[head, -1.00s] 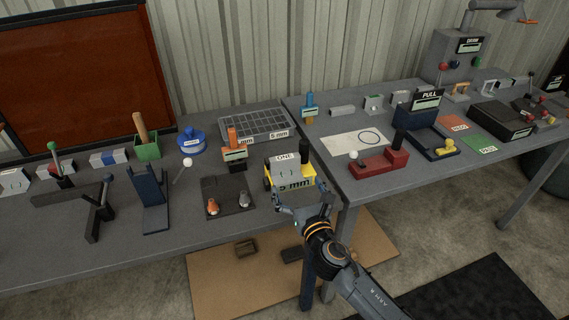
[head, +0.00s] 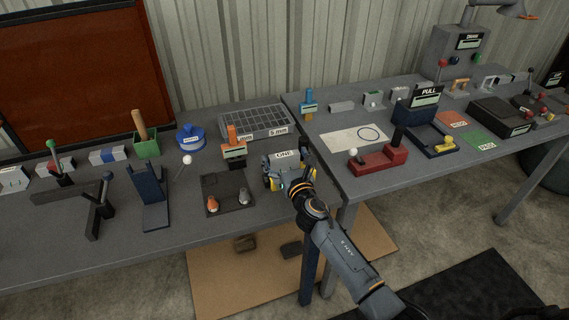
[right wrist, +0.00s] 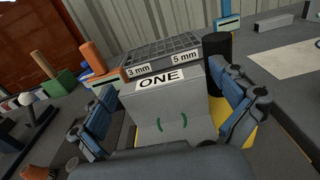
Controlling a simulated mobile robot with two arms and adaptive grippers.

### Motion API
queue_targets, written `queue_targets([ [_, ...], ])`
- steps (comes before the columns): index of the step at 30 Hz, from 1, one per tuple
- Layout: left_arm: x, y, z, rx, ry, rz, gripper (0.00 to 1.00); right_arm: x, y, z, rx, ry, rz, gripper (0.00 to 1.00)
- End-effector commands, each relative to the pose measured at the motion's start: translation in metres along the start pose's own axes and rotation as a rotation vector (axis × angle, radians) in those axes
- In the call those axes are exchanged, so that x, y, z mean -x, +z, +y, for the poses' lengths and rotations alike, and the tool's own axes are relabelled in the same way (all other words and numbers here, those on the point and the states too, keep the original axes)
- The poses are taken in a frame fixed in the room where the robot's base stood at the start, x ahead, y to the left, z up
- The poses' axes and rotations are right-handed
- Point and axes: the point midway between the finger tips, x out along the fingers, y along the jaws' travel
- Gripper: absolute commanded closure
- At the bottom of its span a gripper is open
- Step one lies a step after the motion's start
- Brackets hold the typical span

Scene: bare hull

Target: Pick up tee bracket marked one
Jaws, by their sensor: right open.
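The tee bracket marked one (right wrist: 178,102) is a grey part with a white "ONE" label on its upper face. In the head view the bracket (head: 283,163) sits near the front edge of the left table, at its right end, on a yellow holder (right wrist: 248,136). My right gripper (head: 288,181) is at the bracket from the front. In the right wrist view its blue-and-grey fingers stand open, one on each side of the bracket. I cannot tell whether either finger touches it. My right arm hides much of the yellow holder. My left gripper is not in view.
A black cylinder (right wrist: 217,63) stands close behind the bracket on the right. A slotted grey tray (head: 256,122) lies behind it. A dark plate with an orange and a grey piece (head: 226,181) is to the left. The second table (head: 345,178) begins just right.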

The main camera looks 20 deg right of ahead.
Motion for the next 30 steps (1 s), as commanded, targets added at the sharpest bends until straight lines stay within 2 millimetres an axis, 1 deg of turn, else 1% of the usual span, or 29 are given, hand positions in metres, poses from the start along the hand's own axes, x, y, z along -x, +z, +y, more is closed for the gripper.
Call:
queue_targets([
  [1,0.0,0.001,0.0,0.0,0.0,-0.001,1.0,0.0,0.0,0.0,0.0,0.0,0.0,0.0],
  [2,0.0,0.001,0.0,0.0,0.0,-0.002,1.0,0.0,0.0,0.0,0.0,0.0,0.0,0.02],
  [3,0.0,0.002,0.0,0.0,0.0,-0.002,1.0,0.0,0.0,0.0,0.0,0.0,0.0,0.1],
  [5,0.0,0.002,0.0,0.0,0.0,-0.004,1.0,0.0,0.0,0.0,0.0,0.0,0.0,0.22],
  [6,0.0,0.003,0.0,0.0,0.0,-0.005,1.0,0.0,0.0,0.0,0.0,0.0,0.0,0.31],
  [9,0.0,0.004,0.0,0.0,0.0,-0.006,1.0,0.001,0.0,0.0,0.0,0.0,0.0,0.49],
  [17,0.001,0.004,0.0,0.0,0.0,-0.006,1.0,0.001,0.001,0.0,0.0,0.0,0.0,0.5],
  [20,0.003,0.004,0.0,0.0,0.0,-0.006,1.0,0.0,0.005,0.0,0.001,0.0,-0.001,0.5],
  [23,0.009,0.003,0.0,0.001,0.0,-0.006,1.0,0.0,0.015,0.0,0.002,0.002,-0.004,0.5],
  [27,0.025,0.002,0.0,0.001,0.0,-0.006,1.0,0.0,0.038,-0.001,0.004,0.001,-0.003,0.5],
  [29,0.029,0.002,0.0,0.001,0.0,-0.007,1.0,0.009,0.046,0.002,0.004,0.002,-0.003,0.5],
  [30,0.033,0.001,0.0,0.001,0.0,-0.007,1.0,0.015,0.054,0.003,0.004,0.003,-0.003,0.5],
])
